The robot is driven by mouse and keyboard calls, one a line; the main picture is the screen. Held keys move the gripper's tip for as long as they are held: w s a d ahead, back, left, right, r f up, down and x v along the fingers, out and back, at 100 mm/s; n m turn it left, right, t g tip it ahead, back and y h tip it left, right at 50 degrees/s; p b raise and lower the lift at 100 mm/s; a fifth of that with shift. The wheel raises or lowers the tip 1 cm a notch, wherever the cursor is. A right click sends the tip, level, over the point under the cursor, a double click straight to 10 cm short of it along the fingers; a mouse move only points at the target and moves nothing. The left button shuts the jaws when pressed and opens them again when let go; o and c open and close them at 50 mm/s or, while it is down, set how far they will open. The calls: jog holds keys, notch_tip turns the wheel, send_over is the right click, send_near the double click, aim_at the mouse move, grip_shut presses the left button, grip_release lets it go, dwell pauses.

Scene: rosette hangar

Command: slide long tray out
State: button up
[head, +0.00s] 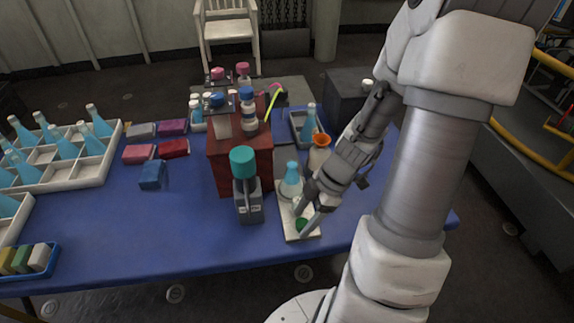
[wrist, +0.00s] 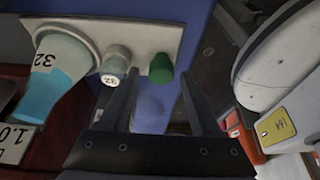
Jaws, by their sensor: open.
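The long tray (head: 289,229) is a pale narrow slab on the blue table, running toward the front edge beside the red box. It also shows across the top of the wrist view (wrist: 125,36). On it stand a blue flask (head: 291,185) marked 32 (wrist: 55,75), a small vial marked 32 (wrist: 115,62) and a green piece (head: 301,224), also in the wrist view (wrist: 161,68). My gripper (head: 307,207) is open over the tray's near end.
A grey device with a teal top (head: 246,190) stands close left of the tray. The red box (head: 226,165) bears bottles. An orange-topped bottle (head: 319,152) stands behind. White crates (head: 90,172) of blue bottles are at left. The table's front middle (head: 165,235) is clear.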

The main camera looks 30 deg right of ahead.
jog(key=shift+r, duration=0.1)
jog(key=shift+r+p, duration=2.3)
jog(key=shift+r, duration=1.15)
